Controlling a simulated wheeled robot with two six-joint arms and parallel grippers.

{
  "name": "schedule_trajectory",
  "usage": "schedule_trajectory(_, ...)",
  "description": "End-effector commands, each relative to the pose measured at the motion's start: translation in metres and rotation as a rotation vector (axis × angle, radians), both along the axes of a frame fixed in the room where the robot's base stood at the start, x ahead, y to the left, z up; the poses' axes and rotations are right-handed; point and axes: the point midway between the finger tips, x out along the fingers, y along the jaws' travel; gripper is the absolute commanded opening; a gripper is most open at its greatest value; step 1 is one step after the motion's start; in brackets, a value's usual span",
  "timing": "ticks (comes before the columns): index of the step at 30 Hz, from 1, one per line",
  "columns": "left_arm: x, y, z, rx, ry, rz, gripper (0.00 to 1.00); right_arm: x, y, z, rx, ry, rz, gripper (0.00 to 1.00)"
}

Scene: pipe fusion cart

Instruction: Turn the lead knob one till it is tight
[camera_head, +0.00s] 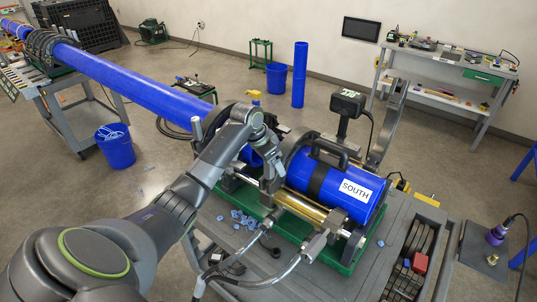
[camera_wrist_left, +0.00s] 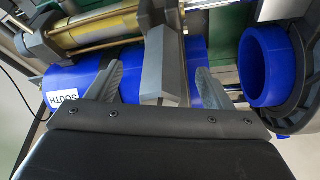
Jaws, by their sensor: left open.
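The SOUTH pipe (camera_wrist_left: 88,72) lies behind the fingers. I cannot single out the lead knob; it may be hidden by the gripper. My right gripper is not in view.
A brass-coloured cylinder (camera_head: 310,208) runs along the machine's green base (camera_head: 345,266). Blue shavings (camera_head: 240,217) lie beside hoses in front. A long blue pipe (camera_head: 140,85) enters from the left. A black device on a post (camera_head: 347,103) stands behind. An open blue pipe end (camera_wrist_left: 262,68) shows at right.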

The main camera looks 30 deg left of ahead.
Motion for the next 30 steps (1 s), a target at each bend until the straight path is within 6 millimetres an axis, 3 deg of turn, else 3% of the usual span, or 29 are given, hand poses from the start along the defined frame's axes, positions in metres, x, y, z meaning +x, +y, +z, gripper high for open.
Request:
schedule_trajectory(1, 0.000, 0.000, 0.000, 0.000, 0.000, 0.000, 0.81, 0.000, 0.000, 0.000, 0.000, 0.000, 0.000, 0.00)
schedule_trajectory(6, 0.000, 0.000, 0.000, 0.000, 0.001, 0.000, 1.00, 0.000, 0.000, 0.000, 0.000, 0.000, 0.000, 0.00)
schedule_trajectory(14, -0.001, 0.001, 0.003, 0.001, 0.000, 0.000, 1.00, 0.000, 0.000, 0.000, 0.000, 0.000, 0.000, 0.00)
schedule_trajectory(30, -0.021, 0.009, 0.054, 0.000, -0.001, 0.000, 1.00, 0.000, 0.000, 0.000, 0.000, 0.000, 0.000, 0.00)
